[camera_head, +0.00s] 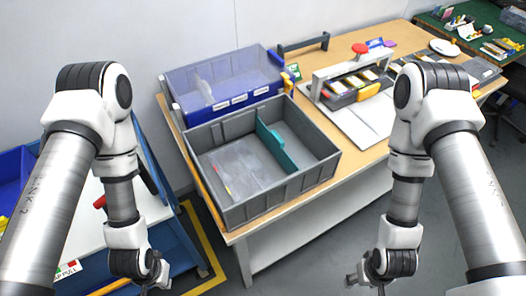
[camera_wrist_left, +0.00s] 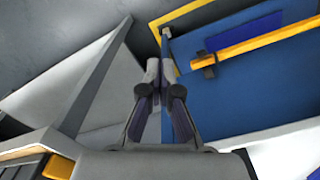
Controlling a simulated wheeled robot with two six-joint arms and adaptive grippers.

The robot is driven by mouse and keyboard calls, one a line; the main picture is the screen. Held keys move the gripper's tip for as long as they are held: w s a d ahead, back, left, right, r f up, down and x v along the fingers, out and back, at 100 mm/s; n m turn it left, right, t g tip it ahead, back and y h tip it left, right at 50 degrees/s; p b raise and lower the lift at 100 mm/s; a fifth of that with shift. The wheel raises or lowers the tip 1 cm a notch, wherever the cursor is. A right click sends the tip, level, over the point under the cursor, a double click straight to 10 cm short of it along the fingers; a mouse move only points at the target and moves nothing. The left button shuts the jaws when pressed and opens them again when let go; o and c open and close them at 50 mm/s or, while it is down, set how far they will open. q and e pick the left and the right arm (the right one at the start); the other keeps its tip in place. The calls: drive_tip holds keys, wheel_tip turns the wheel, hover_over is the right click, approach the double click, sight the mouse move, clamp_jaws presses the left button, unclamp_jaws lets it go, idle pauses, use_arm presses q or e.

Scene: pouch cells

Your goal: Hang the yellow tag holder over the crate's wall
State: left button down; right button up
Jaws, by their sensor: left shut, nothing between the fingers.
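The grey open crate (camera_head: 262,198) stands on the near left of the wooden table, with a teal divider (camera_head: 283,147) across it and clear flat pouches in its left part. A small yellow piece (camera_head: 288,82) sits by the right corner of the blue crate behind it; I cannot tell whether this is the tag holder. My left gripper is low at the left, mostly below the head view; in the left wrist view its fingers (camera_wrist_left: 164,88) are shut and empty, away from the crate. My right gripper (camera_head: 364,279) is low in front of the table, mostly cut off, its fingers unclear.
A blue cart with a yellow-orange bar (camera_wrist_left: 255,42) is at the left.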

use_arm(q)
drive_tip(key=shift+w+f, duration=0.2)
drive_tip(key=shift+w, duration=0.25)
drive_tip(key=c, duration=0.7)
unclamp_jaws()
drive_tip(key=shift+s+r, duration=0.15)
drive_tip(key=shift+s, duration=0.15)
drive_tip(key=shift+o, duration=0.7)
drive_tip(key=shift+w, duration=0.2)
